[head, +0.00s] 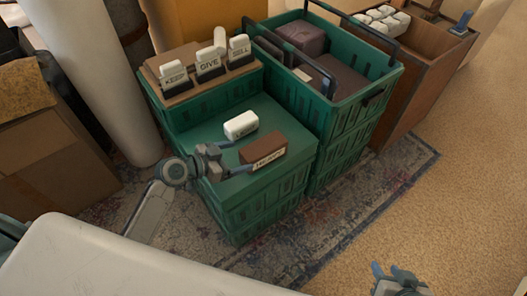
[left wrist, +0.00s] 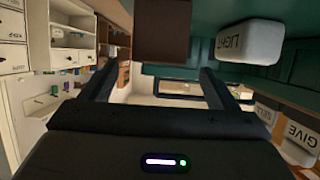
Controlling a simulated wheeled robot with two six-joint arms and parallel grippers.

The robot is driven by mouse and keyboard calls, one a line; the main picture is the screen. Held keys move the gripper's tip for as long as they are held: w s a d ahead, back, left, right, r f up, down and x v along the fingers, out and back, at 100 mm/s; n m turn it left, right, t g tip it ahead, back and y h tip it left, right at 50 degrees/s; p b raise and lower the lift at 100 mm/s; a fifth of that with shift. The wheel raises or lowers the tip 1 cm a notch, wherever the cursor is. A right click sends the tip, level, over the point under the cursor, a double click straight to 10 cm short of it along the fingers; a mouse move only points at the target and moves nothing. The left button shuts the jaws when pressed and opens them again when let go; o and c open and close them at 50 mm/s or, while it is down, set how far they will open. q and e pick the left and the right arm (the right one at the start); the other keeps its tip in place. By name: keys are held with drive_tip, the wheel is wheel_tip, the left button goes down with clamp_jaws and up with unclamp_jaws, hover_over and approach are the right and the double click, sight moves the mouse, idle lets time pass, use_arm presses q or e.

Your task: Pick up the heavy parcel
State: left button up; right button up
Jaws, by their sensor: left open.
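The heavy parcel (head: 262,148) is a brown block with a pale label, lying on the green lid of a crate stack in the head view. The white light parcel (head: 240,125) lies just behind it. My left gripper (head: 232,160) is open at the left end of the heavy parcel, with nothing held. In the left wrist view the brown heavy parcel (left wrist: 162,30) shows ahead, between the lines of the two spread fingers. The light parcel (left wrist: 250,42) is to its right. My right gripper (head: 397,280) is low at the bottom right, away from the parcels; its opening is unclear.
Signs reading KEEP, GIVE (head: 209,66) and SELL stand on a brown board behind the parcels. A taller open green crate (head: 335,100) with dark contents stands to the right, beside a wooden box (head: 415,75). A cardboard box (head: 60,160) is at left. The carpet at right is clear.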

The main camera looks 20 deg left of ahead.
sight(255, 150)
use_arm(q)
drive_tip(key=x, duration=0.8)
drive_tip(key=shift+d+r, duration=0.15)
drive_tip(key=shift+r, duration=0.05)
drive_tip(key=c, duration=1.3)
drive_tip(key=shift+w+r, duration=0.1)
drive_tip(key=shift+c, duration=1.1)
drive_tip(key=shift+r, duration=0.15)
